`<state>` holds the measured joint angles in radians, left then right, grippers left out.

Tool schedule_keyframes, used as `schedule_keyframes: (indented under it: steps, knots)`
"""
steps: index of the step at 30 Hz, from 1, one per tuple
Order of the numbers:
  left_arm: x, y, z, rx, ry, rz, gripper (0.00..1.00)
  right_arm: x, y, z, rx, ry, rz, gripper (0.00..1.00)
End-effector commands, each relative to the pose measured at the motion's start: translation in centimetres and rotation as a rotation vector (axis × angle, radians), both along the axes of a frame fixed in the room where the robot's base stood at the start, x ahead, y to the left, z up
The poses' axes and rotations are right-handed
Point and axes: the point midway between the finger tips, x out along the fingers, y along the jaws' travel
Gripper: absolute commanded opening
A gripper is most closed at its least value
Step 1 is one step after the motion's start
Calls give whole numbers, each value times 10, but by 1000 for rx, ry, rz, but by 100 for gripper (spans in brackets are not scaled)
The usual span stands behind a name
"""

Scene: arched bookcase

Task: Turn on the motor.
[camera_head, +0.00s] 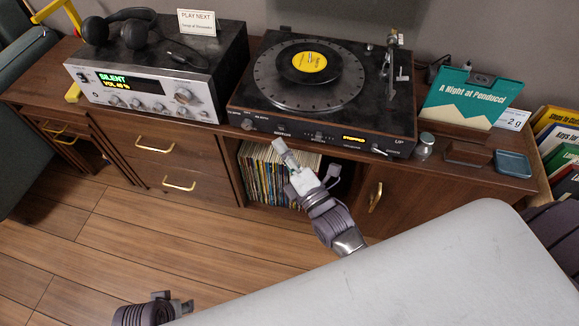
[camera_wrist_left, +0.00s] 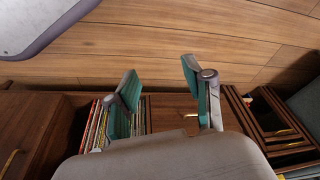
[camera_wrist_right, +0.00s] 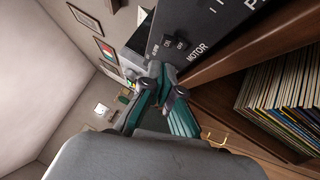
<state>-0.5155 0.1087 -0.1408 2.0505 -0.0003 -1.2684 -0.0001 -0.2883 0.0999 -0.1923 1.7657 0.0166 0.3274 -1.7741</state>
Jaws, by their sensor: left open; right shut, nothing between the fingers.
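The turntable (camera_head: 320,85) sits on the wooden cabinet, with a record with a yellow label (camera_head: 302,62) on its platter. An amber display (camera_head: 353,138) is lit on its front panel; it seems to read "STOPPED". In the right wrist view the panel's "MOTOR" label (camera_wrist_right: 198,51) shows beside small "ON" and "OFF" marks (camera_wrist_right: 175,44). My right gripper (camera_head: 279,146) is shut and empty, its tips close to this panel; contact cannot be told. They partly cover the control there. My left gripper (camera_head: 172,302) is low over the floor; it is open and empty in the left wrist view (camera_wrist_left: 158,84).
A silver-faced amplifier (camera_head: 150,95) with headphones (camera_head: 120,28) and a "PLAY NEXT" card (camera_head: 197,21) stands left. Records (camera_head: 268,175) fill the shelf below the turntable. A teal sleeve (camera_head: 462,100) and small boxes stand right. The floor (camera_head: 80,235) in front is clear.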

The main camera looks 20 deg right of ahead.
Motion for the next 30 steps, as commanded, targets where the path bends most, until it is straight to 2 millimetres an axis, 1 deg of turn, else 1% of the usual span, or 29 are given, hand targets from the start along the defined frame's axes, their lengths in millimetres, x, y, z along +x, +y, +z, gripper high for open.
schedule_keyframes:
  steps: [1,3,7,21,30]
  knots:
    - [1,0,1,0,-3,1,51,6,-4,3,-3,-3,1,0]
    - [1,1,3,1,-5,2,51,11,-8,4,-1,-1,1,0]
    - [1,1,7,1,-6,4,51,17,-12,7,0,-1,1,0]
    - [2,2,8,3,-10,2,51,19,-13,9,3,5,0,0]
    - [-10,3,-53,6,33,-5,51,22,-15,14,33,49,1,0]
